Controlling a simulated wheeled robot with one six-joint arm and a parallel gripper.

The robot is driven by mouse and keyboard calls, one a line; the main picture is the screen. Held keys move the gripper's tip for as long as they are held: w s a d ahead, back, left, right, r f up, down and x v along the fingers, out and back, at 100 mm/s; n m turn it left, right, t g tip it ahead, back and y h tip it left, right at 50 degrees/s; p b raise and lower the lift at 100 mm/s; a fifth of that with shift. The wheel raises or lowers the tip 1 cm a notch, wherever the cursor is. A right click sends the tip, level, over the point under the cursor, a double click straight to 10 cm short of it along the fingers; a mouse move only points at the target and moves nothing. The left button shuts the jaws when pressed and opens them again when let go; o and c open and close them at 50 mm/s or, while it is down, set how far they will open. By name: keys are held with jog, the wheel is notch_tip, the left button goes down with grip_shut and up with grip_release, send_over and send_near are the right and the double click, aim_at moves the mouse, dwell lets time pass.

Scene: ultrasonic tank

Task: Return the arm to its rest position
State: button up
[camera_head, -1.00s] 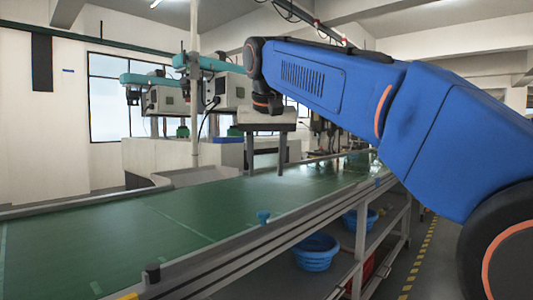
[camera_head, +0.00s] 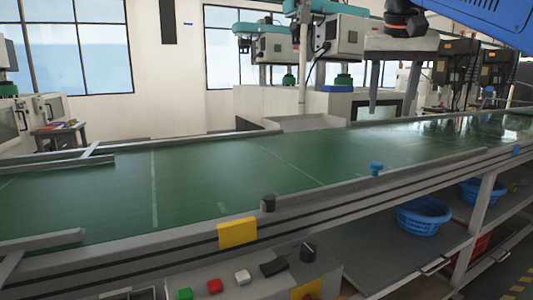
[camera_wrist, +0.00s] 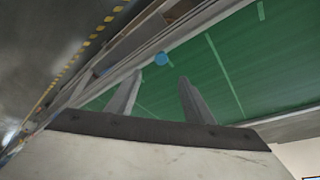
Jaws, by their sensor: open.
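My gripper (camera_head: 392,92) hangs at the upper right of the head view, above the far side of the green conveyor belt (camera_head: 220,188). Its two grey fingers point down, stand apart, and have nothing between them. In the wrist view my gripper (camera_wrist: 158,92) also shows open and empty, with the green belt (camera_wrist: 255,65) beyond the fingertips. My blue arm (camera_head: 485,15) enters at the top right corner of the head view.
Blue baskets (camera_head: 423,215) sit on a shelf below. Machines (camera_head: 338,35) stand behind the belt.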

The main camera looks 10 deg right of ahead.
jog(key=s+a+f+n, duration=0.1)
jog(key=s+f, duration=0.4)
jog(key=f, duration=0.9)
jog(key=s+a+f+n+y, duration=0.1)
jog(key=s+f, duration=0.5)
jog(key=f, duration=0.8)
jog(key=s+a+f+n+y, duration=0.1)
jog(key=s+a+f+n, duration=0.2)
jog(key=f, duration=1.1)
jog(key=s, duration=0.3)
jog(key=shift+s+a+t, duration=0.25)
jog(key=shift+a+t, duration=0.05)
jog(key=shift+t, duration=0.1)
